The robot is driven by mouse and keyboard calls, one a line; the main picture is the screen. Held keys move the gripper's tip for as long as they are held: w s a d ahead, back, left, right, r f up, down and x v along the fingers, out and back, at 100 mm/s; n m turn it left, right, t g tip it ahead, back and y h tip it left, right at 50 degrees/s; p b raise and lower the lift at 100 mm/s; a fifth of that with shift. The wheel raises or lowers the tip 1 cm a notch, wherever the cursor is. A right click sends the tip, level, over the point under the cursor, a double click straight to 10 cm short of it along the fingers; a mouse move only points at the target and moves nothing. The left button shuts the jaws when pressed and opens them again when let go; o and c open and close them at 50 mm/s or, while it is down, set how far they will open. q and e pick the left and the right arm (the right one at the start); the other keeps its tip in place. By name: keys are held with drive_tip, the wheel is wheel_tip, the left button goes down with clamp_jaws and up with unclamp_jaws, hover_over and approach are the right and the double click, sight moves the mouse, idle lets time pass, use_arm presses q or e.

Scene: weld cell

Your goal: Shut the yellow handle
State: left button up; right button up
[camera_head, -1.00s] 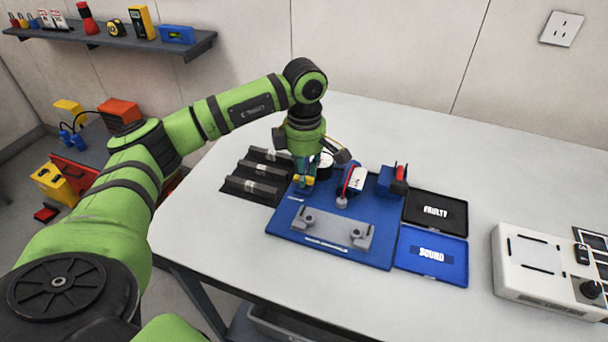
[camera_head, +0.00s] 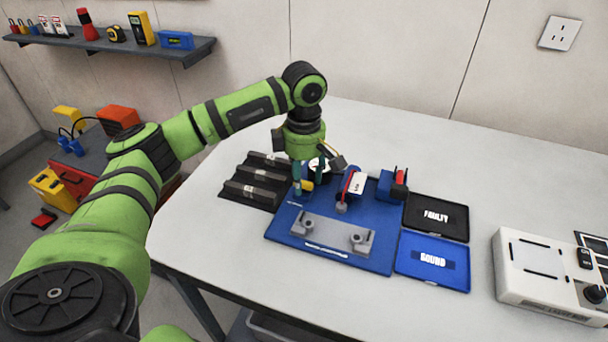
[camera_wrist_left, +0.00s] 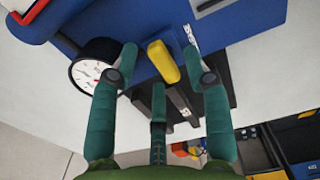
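In the head view the left gripper (camera_head: 304,186) points down at the back left of the blue fixture board (camera_head: 282,236). There the yellow handle (camera_head: 308,186) is mostly hidden behind a teal finger. A round dial gauge (camera_wrist_left: 92,70) stands beside the handle. My right gripper is not in view.
A grey bracket with two bosses (camera_head: 325,236) lies at the board's front. A red-and-blue part (camera_head: 352,182) and a blue block (camera_head: 386,183) stand close to the right. Black racks (camera_head: 250,190) are on the left. FAULTY (camera_head: 436,217) and SOUND (camera_head: 432,257) trays lie on the right.

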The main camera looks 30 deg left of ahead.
use_arm(q)
wheel_tip(320, 180, up, 12)
idle(0.7)
idle(0.4)
